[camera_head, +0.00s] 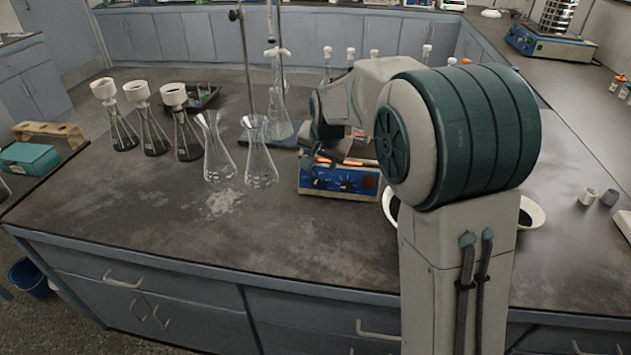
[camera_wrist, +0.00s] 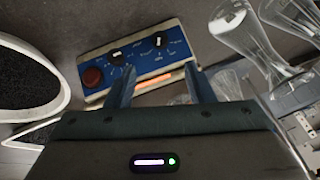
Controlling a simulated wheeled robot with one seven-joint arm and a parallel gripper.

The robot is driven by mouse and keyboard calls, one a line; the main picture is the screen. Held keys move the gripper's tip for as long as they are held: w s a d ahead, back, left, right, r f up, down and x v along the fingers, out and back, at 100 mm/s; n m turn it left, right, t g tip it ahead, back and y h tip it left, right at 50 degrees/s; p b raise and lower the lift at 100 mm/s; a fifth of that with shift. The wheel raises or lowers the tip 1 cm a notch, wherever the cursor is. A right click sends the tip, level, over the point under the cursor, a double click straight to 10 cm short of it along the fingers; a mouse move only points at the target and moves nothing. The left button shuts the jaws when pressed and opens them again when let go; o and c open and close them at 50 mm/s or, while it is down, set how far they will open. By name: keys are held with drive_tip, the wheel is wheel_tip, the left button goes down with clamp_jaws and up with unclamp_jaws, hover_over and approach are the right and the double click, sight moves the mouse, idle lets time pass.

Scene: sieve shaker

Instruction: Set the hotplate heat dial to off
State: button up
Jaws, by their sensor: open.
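The hotplate (camera_head: 338,184) has a blue front panel and stands near the middle of the bench. The panel has two black dials and a round red knob or button. In the wrist view the panel (camera_wrist: 145,58) appears turned, with one dial (camera_wrist: 116,58) near the red part (camera_wrist: 92,76) and another dial (camera_wrist: 159,40) farther right. The labels are too small to read, so which dial is heat is unclear. My gripper (camera_wrist: 160,70) is open and empty, its fingers near the panel's upper edge, apart from both dials. In the head view my arm partly covers the hotplate's top.
Two empty conical flasks (camera_head: 257,160) stand left of the hotplate. Several flasks with white funnels (camera_head: 182,130) stand farther left. A stand with glassware (camera_head: 280,105) is behind. A white dish (camera_head: 531,213) of dark material sits to the right. The bench's front left is clear apart from spilled powder.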

sight(314, 183)
drive_tip(key=x, duration=1.2)
drive_tip(key=shift+w+f+p, duration=0.15)
drive_tip(key=shift+f+p, duration=0.2)
drive_tip(key=shift+f, duration=0.05)
drive_tip(key=c, duration=1)
